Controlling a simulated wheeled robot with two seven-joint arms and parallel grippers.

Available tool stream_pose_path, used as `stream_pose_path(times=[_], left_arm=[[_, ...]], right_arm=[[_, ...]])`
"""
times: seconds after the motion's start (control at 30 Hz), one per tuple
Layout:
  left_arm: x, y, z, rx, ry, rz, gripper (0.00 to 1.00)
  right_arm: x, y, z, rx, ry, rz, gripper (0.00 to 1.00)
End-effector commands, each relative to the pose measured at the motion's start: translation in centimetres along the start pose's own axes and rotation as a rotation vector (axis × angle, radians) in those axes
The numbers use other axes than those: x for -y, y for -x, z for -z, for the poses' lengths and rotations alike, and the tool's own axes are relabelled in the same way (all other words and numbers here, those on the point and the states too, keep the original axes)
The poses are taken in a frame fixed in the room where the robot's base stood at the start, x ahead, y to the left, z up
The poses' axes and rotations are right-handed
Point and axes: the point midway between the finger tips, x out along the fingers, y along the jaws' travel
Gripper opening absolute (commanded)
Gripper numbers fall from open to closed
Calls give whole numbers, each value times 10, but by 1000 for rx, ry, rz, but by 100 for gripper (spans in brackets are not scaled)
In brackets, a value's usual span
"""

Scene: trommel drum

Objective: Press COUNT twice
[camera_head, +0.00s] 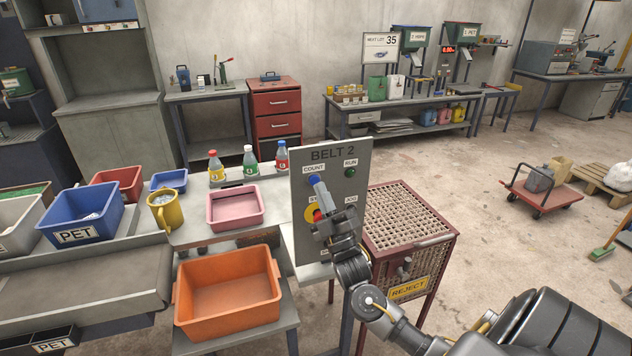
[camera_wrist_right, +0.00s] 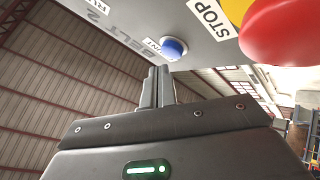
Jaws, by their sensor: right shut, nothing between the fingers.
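The grey control panel (camera_head: 350,205), headed BELT 2, stands upright at the middle of the head view. Its blue COUNT button (camera_head: 314,179) is at the upper left, under the COUNT label (camera_head: 313,169). My right gripper (camera_head: 319,187) is shut and empty, its fingertips just in front of the blue button. In the right wrist view the blue button (camera_wrist_right: 173,48) shows just beyond the closed fingers (camera_wrist_right: 159,72), slightly right of them; I cannot tell whether they touch. The gripper hides part of the lower panel. My left gripper is not in view.
The red stop button (camera_wrist_right: 280,30) on yellow is close to the gripper; it also shows below COUNT in the head view (camera_head: 318,215). The green RUN button (camera_head: 350,172) is right of COUNT. A reject cage (camera_head: 410,235) stands right of the panel; bottles (camera_head: 249,160) stand left.

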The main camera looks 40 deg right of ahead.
Motion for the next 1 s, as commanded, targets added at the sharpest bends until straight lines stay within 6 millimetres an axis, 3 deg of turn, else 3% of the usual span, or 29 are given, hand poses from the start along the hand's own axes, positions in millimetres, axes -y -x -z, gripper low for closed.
stream_pose_path(times=[1.0], left_arm=[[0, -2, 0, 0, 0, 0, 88]], right_arm=[[5, -6, -4, 0, 0, 0, 0]])
